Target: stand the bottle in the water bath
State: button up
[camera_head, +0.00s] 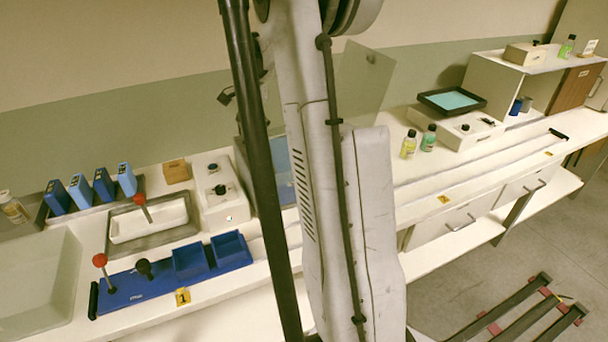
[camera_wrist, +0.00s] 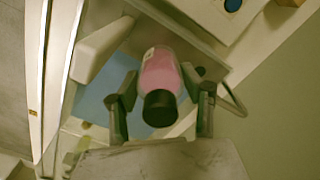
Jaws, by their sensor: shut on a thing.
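The bottle (camera_wrist: 162,70) is pink with a black cap and a pale label patch. It sits between the fingers of my gripper (camera_wrist: 162,92), which is shut on it, cap toward the wrist camera. The water bath shows as a pale blue surface (camera_wrist: 92,100) below and left of the bottle in the wrist view. The bottle overlaps its edge in the picture; I cannot tell its height or whether it touches. In the head view the bath (camera_head: 282,168) is mostly hidden behind my arm, as are my gripper and the bottle.
A white box with dark knobs (camera_head: 217,190) stands left of the bath. A clear raised panel (camera_head: 366,82) stands behind my arm. A blue rack (camera_head: 150,284) with levers is at front left. Yellow and green bottles (camera_head: 409,145) stand right of my arm, near a black tray (camera_head: 477,105).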

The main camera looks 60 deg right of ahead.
jog(key=s+d+f+m+b, duration=0.2)
jog(key=s+d+f+m, duration=0.15)
jog(key=s+d, duration=0.8)
jog(key=shift+n, duration=0.25)
jog(key=shift+w+d+f, duration=0.1)
jog(key=shift+d+f, duration=0.05)
jog(key=shift+f, duration=1.55)
jog(key=shift+d+f, duration=0.15)
jog(key=shift+f, duration=1.55)
jog(key=shift+w+d+f, duration=0.1)
jog(key=shift+d+f, duration=0.05)
jog(key=shift+f, duration=1.55)
jog(key=shift+f, duration=0.2)
jog(key=o, duration=1.3)
jog(key=shift+o, duration=0.2)
jog(key=shift+r, duration=0.15)
notch_tip(320, 180, up, 12)
jog(key=shift+p, duration=0.35)
